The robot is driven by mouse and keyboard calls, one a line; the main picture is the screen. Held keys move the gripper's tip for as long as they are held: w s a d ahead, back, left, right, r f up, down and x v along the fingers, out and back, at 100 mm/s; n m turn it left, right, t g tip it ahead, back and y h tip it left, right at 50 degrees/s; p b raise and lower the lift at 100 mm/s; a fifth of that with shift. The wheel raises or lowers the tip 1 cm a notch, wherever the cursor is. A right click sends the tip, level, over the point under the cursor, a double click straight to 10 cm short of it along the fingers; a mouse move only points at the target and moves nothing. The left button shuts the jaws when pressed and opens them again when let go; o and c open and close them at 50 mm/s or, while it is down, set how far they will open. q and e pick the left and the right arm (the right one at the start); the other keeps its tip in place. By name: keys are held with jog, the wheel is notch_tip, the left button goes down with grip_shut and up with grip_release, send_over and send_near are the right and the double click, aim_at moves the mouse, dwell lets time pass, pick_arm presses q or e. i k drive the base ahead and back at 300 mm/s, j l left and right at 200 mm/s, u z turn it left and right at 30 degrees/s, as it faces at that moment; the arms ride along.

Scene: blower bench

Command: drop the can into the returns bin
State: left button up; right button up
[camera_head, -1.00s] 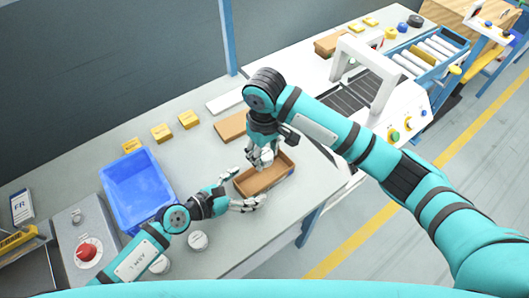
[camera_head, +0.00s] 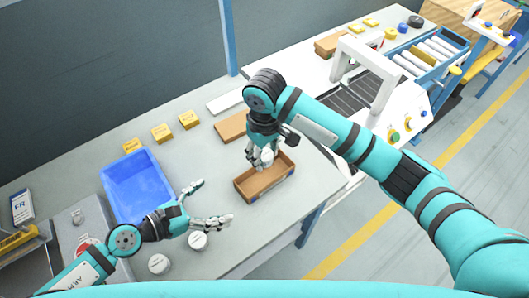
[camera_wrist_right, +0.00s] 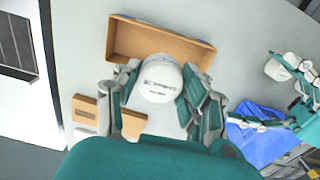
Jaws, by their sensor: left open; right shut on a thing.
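My right gripper (camera_head: 265,163) is shut on a white can (camera_wrist_right: 158,80), whose round lid with small print faces the wrist camera. It holds the can over or in the open brown box (camera_head: 262,186); I cannot tell whether the can touches the box. The box also shows in the right wrist view (camera_wrist_right: 122,36). The blue bin (camera_head: 135,185) stands to the left on the bench and looks empty. My left gripper (camera_head: 212,204) is open and empty, between the blue bin and the brown box, its fingers pointing right.
Two white lidded cans (camera_head: 198,240) (camera_head: 158,264) stand near the bench's front edge, close to my left gripper. Several yellow blocks (camera_head: 162,132) lie behind the blue bin. A control box with a red knob (camera_head: 88,249) is at the left. A conveyor (camera_head: 350,97) lies to the right.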

aim_at(154, 196)
jog(key=k+l, duration=0.25)
jog(key=k, duration=0.2)
jog(key=k+l, duration=0.3)
jog(key=k, duration=0.2)
